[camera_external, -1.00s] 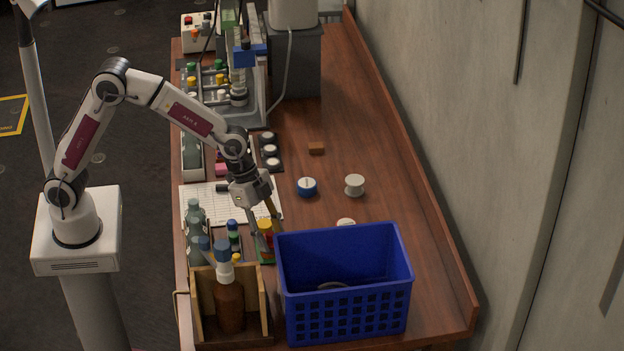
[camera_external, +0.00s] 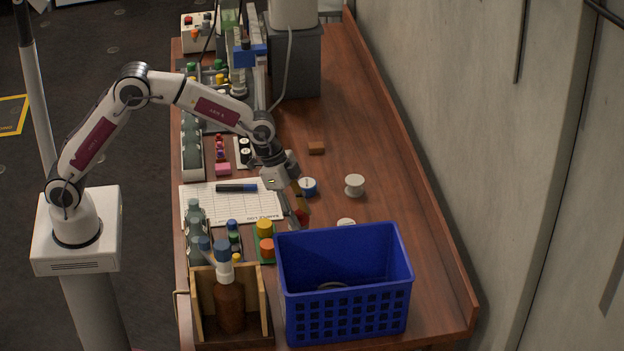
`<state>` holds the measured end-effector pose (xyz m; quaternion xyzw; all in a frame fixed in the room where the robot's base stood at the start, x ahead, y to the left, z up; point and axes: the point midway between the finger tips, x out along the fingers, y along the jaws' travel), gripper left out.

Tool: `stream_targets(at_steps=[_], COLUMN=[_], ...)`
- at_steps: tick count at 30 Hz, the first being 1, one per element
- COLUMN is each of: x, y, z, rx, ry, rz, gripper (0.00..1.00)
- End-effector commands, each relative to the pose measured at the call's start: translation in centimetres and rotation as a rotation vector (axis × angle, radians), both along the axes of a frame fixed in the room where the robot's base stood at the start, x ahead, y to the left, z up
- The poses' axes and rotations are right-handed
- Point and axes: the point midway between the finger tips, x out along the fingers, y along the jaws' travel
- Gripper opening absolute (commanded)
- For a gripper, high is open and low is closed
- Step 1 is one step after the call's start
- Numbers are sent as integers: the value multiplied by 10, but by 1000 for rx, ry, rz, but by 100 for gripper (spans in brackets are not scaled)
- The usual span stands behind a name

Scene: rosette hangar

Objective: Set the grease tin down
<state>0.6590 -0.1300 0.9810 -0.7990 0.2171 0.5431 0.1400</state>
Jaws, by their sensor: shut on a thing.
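My gripper (camera_external: 299,213) is over the middle of the wooden table, pointing down and shut on a small reddish thing, which I take to be the grease tin (camera_external: 303,214). The fingers hide part of the tin. It is low, just behind the blue basket's back left corner. I cannot tell whether it touches the table.
The blue basket (camera_external: 345,310) stands in front. A blue-and-white round tin (camera_external: 308,187), a white spool (camera_external: 354,185) and a brown block (camera_external: 316,148) lie behind. Yellow and orange pieces (camera_external: 265,238) sit on a green tray at left. The table's right side is clear.

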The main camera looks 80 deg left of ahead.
Motion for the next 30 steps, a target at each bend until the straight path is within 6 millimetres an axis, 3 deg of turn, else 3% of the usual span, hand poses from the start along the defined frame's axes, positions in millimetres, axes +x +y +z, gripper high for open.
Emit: stream_targets(at_steps=[6,15,30], x=[41,83,120], y=[55,138,293], z=[-6,-15,-33], rx=[0,2,8], ry=[4,7,-3], rz=[156,373,750], gripper=[15,15,15])
